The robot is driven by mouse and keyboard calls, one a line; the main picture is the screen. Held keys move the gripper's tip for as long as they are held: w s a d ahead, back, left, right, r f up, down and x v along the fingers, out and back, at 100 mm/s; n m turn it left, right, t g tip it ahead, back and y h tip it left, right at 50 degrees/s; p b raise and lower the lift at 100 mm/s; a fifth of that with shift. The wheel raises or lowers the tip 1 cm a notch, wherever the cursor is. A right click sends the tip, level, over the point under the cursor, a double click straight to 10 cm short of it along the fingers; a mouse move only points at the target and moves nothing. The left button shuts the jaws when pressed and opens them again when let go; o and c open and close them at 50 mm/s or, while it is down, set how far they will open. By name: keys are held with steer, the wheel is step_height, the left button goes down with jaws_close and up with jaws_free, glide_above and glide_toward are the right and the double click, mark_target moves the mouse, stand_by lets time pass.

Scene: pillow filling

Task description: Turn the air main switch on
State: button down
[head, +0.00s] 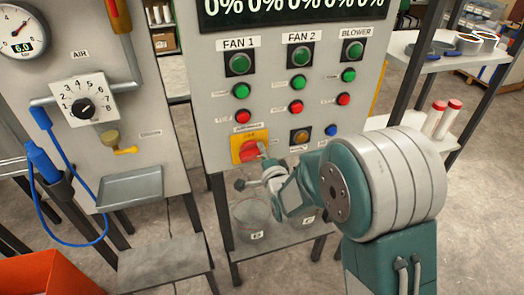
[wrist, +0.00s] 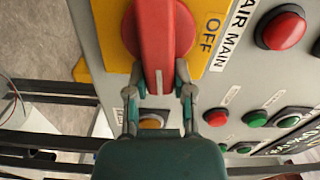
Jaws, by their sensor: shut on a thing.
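The air main switch is a red rotary knob (head: 250,152) on a yellow plate (head: 236,143), low on the grey control panel. In the wrist view the red knob (wrist: 160,22) has a protruding handle with a pale line along it. The word OFF shows beside it on the yellow plate (wrist: 112,50), with the AIR MAIN label (wrist: 241,30) on the panel. My gripper (wrist: 160,76) has one finger on each side of the handle and is shut on it. In the head view my gripper (head: 262,154) reaches the knob from the right, and its fingertips are small.
Fan and blower buttons (head: 296,107) sit above and right of the switch. To the left is another panel with an AIR dial (head: 83,106) and a gauge (head: 20,31). Clear containers (head: 250,215) stand on a shelf below. A rack (head: 450,60) stands at the right.

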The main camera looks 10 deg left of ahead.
steer(key=shift+w+d+f+m, duration=0.1)
steer(key=shift+w+m, duration=0.1)
steer(key=shift+m, duration=0.7)
steer(key=shift+c, duration=2.4)
jaws_free()
steer(key=shift+f, duration=0.1)
steer(key=shift+w+a+f, duration=0.1)
steer(key=shift+w+a, duration=0.1)
steer(key=v, duration=1.2)
steer(key=shift+a, duration=0.15)
